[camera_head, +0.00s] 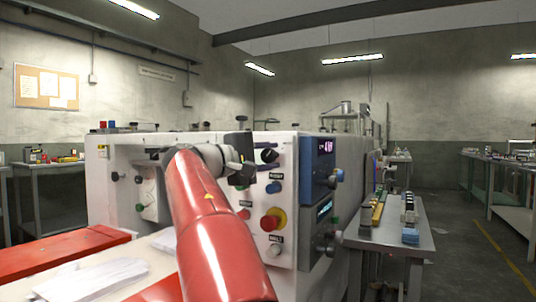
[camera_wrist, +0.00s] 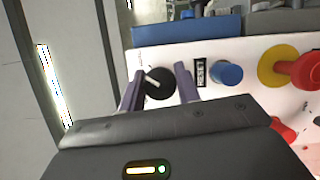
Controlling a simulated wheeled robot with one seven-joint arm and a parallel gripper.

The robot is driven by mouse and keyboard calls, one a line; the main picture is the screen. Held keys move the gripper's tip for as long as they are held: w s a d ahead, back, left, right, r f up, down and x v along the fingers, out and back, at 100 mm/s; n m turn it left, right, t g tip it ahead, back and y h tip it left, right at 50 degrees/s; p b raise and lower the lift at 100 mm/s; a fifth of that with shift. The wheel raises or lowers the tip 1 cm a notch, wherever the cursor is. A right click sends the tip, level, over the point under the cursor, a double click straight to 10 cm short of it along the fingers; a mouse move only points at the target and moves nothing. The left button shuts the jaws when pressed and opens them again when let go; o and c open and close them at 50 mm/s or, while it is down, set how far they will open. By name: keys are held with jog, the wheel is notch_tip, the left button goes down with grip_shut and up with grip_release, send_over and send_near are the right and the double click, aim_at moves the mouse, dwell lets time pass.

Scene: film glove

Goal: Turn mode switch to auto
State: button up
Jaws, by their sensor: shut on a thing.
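The mode switch is a black round knob with a white pointer bar (camera_wrist: 153,80), on the white control panel. In the wrist view my gripper (camera_wrist: 160,76) has one purple-grey finger on each side of the knob. It is shut on the knob, and the pointer slants between the fingers. In the head view my gripper (camera_head: 264,158) is at the upper part of the panel face, at the end of my red arm. The knob (camera_head: 269,155) is partly covered there. The mode markings around it cannot be read.
Beside the knob are a RESET label (camera_wrist: 201,72), a blue button (camera_wrist: 227,73) and a red emergency stop on a yellow collar (camera_wrist: 298,70). A red button (camera_head: 243,213) sits lower on the panel. A bench (camera_head: 424,240) with small parts stands to the right.

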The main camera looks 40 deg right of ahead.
jog(key=shift+m, duration=0.5)
jog(key=shift+f+y, duration=0.1)
jog(key=shift+y, duration=0.2)
jog(key=o, duration=0.9)
jog(key=shift+o, duration=0.2)
jog(key=a, duration=0.7)
jog(key=shift+a, duration=0.4)
